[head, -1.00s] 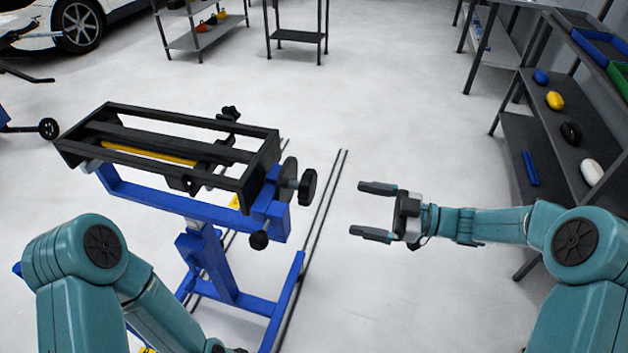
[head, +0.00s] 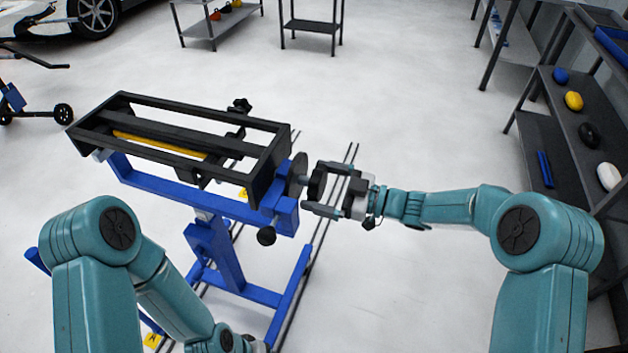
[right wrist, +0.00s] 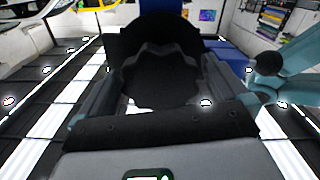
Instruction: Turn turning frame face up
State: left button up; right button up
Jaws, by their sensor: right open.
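The turning frame (head: 183,113) is a black rectangular frame with crossbars, lying roughly level on a blue stand (head: 217,250) left of centre in the head view. A yellow bar (head: 160,145) shows inside it. A black lobed hand knob (head: 316,184) sits on the axle at its right end; it fills the middle of the right wrist view (right wrist: 160,77). My right gripper (head: 312,188) is open, with its fingers on either side of the knob. I cannot tell whether the fingers touch it. My left arm is at the lower left; its gripper is not clearly visible.
A smaller black knob (head: 266,236) hangs below the frame's right end, and another (head: 240,105) is behind it. A dark shelf (head: 590,110) with coloured items stands at the right. Floor rails (head: 335,215) run past the stand. The floor between stand and shelf is clear.

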jog(key=shift+x, duration=0.95)
jog(key=c, duration=1.3)
jog(key=shift+o, duration=0.2)
jog(key=shift+a, duration=0.1)
